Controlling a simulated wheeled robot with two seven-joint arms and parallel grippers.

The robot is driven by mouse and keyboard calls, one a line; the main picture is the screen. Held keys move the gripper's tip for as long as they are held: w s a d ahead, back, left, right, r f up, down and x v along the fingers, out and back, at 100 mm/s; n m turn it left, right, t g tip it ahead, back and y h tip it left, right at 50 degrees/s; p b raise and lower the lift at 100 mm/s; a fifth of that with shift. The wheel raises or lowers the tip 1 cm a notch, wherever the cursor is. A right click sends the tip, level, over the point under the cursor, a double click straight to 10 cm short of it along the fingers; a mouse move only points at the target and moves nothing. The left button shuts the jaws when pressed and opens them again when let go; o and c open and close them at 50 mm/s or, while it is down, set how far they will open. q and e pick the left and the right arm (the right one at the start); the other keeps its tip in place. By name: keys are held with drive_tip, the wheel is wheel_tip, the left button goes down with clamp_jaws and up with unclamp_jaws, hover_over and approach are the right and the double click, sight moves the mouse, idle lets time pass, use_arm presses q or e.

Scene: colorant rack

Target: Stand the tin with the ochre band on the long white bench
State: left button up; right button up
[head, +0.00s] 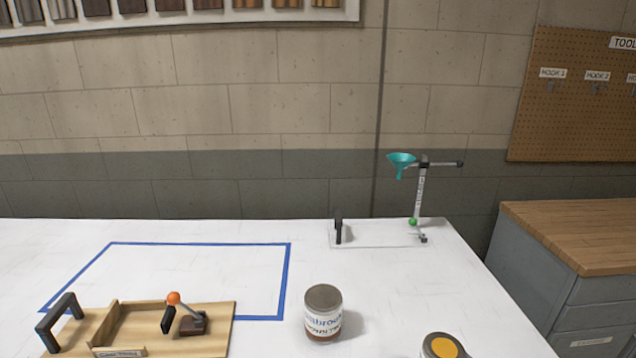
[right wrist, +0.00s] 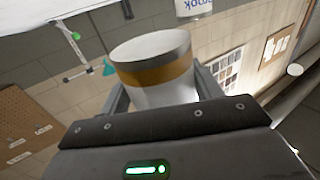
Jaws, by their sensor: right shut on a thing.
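The tin with the ochre band (right wrist: 152,76) is between the fingers of my right gripper (right wrist: 158,88) in the right wrist view, which shows the room upside down. The gripper is shut on it. Its grey end points toward the picture's top, and I see no contact with the bench. In the head view, a lid with an ochre disc (head: 443,346) at the bottom edge appears to be this tin; the rest is cut off. The long white bench (head: 385,285) fills the lower head view. My left gripper is not in view.
A labelled tin with a brown band (head: 322,315) stands on the bench near the ochre lid. A wooden fixture (head: 222,315) with an orange-knobbed lever overlaps a blue outline (head: 287,270). A funnel stand (head: 419,195) is at the back right. Bench between is clear.

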sight(437, 334)
idle(0.6)
drive_tip(key=shift+w+d+h, duration=0.1)
drive_tip(key=shift+d+h, duration=0.15)
drive_tip(key=shift+h, duration=0.05)
drive_tip(key=d+m+h, duration=0.1)
drive_tip(key=w+d+r+m+t+h, duration=0.1)
drive_tip(key=h, duration=0.1)
drive_tip(key=w+m+h, duration=0.1)
drive_tip(key=shift+d+r+t, duration=0.25)
drive_tip(key=shift+d+t, duration=0.15)
drive_tip(key=shift+w+r+m+h, duration=0.15)
drive_tip(key=shift+m+h, duration=0.65)
drive_tip(key=shift+h, duration=0.4)
drive_tip(key=shift+a+m+h, duration=0.3)
drive_tip(key=shift+m+h, duration=0.1)
drive_tip(key=shift+h, duration=0.2)
drive_tip(key=shift+a+r+h, duration=0.15)
drive_tip(key=shift+a+r, duration=0.05)
drive_tip(key=shift+a, duration=0.25)
drive_tip(key=shift+a+r+h, duration=0.15)
drive_tip(key=shift+a, duration=0.3)
drive_tip(key=shift+w+a+r, duration=0.15)
drive_tip(key=shift+a+r, duration=0.1)
drive_tip(key=shift+a, duration=0.25)
